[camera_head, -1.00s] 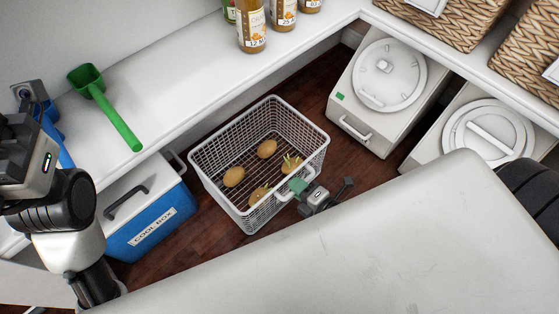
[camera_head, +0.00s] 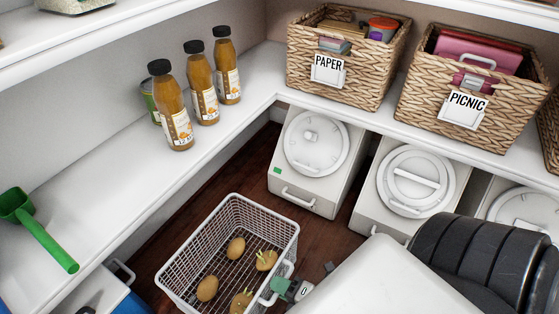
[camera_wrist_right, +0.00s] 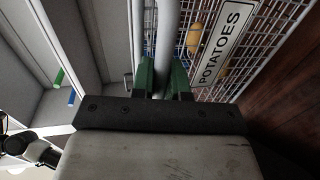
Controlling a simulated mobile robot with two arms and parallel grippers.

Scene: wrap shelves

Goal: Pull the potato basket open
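The potato basket (camera_head: 228,245) is a white wire basket on the dark floor, low in the head view, with several potatoes inside. Its light handle (camera_head: 275,289) is on the side toward my right arm. My right gripper (camera_head: 283,287) has green fingertips at this handle. In the right wrist view, the fingers of the right gripper (camera_wrist_right: 163,78) close around the handle bar (camera_wrist_right: 166,42), beside the POTATOES label (camera_wrist_right: 225,42) on the wire side. My left gripper is not seen. The basket's near end is cut off by the frame.
White lidded bins (camera_head: 312,165) stand under the shelf to the right. Bottles (camera_head: 172,115) and a green scoop (camera_head: 38,228) are on the white shelf. PAPER (camera_head: 340,85) and PICNIC (camera_head: 415,105) baskets are above. Bare floor lies between potato basket and bins.

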